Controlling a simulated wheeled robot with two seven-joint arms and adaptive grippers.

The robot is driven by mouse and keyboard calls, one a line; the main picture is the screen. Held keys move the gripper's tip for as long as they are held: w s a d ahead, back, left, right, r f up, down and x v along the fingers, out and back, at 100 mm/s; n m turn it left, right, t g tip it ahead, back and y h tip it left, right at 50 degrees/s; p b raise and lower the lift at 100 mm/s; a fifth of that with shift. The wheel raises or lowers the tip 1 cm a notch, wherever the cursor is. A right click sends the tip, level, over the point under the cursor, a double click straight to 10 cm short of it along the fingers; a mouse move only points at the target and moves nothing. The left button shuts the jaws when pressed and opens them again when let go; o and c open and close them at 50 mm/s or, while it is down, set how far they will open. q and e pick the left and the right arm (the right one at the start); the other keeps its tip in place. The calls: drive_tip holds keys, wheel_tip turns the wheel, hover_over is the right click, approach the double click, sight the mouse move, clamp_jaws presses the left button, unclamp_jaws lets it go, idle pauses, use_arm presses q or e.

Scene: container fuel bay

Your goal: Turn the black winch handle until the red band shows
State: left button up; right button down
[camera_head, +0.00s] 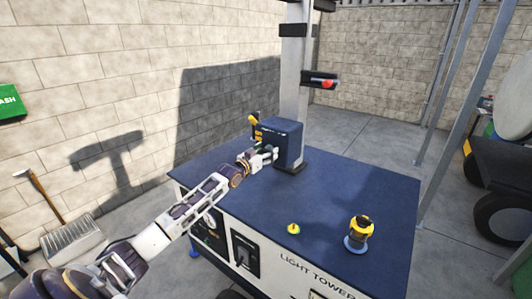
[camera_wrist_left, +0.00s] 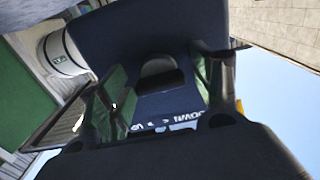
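The blue winch box (camera_head: 284,143) stands on the blue deck at the foot of the pale mast (camera_head: 294,60). My left gripper (camera_head: 268,154) is at the near left side of this box. In the left wrist view its two fingers (camera_wrist_left: 163,95) are well apart, with a dark rounded piece (camera_wrist_left: 160,72), probably part of the black winch handle, between them. I see gaps between this piece and both fingers. White lettering with "DOWN" shows on the blue face below it. The handle is mostly hidden by my gripper in the head view. My right gripper is out of view.
A yellow piece (camera_head: 255,127) stands up behind my gripper. A black bracket with a red-orange end (camera_head: 326,83) juts from the mast. A yellow-black lamp (camera_head: 360,230) and a small yellow-green knob (camera_head: 293,229) are on the deck (camera_head: 330,190). The deck's right side is clear.

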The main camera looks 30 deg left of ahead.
use_arm(q)
drive_tip(key=c, duration=0.9)
drive_tip(key=shift+m, duration=0.5)
